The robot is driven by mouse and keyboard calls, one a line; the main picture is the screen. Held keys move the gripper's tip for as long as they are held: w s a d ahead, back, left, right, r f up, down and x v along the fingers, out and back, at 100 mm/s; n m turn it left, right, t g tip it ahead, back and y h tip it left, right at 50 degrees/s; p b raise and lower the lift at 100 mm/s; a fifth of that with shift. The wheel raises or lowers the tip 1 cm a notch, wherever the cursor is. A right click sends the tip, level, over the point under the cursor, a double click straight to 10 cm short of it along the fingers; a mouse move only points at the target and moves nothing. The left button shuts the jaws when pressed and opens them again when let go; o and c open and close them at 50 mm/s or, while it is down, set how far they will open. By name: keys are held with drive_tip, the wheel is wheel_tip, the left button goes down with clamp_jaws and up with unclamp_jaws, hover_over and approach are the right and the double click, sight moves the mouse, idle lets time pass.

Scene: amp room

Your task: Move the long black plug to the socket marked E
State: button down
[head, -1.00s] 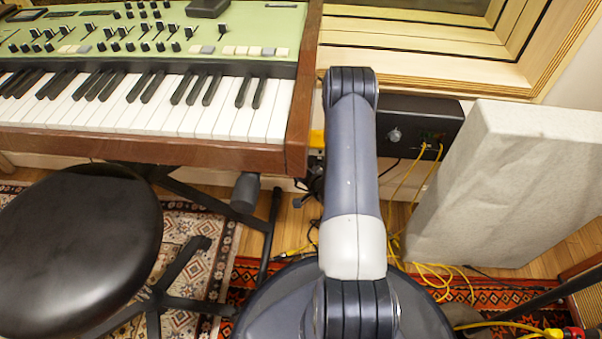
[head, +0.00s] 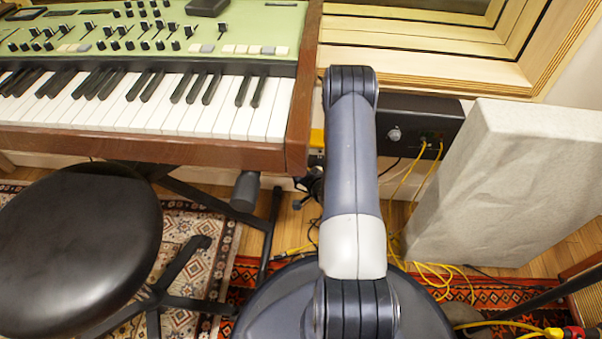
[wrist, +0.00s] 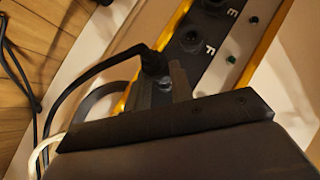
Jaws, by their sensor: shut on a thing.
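In the wrist view my gripper (wrist: 168,85) is shut on a black plug (wrist: 151,62), whose black cable runs off to the left. The plug is over the dark, yellow-edged socket strip, just below the socket marked F (wrist: 190,40). I cannot tell whether its pins are in a socket, as the gripper hides that end. The socket marked E (wrist: 214,5) is farther up the strip, cut by the top edge, and looks empty. In the head view my arm hides the gripper and the plug; a yellow bit of the strip (head: 317,138) shows left of the arm.
A keyboard (head: 150,145) on a stand and a black stool (head: 80,240) are at left. A black wall box (head: 395,115) with yellow cables (head: 405,185) and a pale padded panel (head: 510,180) are at right. A black cable (wrist: 22,75) crosses the wooden floor.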

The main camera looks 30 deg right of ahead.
drive_tip(key=shift+s+a, duration=0.65)
drive_tip(key=shift+s, duration=0.3)
idle(0.6)
drive_tip(key=shift+s+a+b, duration=0.3)
drive_tip(key=shift+s+a, duration=0.1)
drive_tip(key=shift+s, duration=0.2)
drive_tip(key=shift+s+a+b, duration=0.25)
drive_tip(key=shift+s+a, duration=0.15)
drive_tip(key=shift+s, duration=0.2)
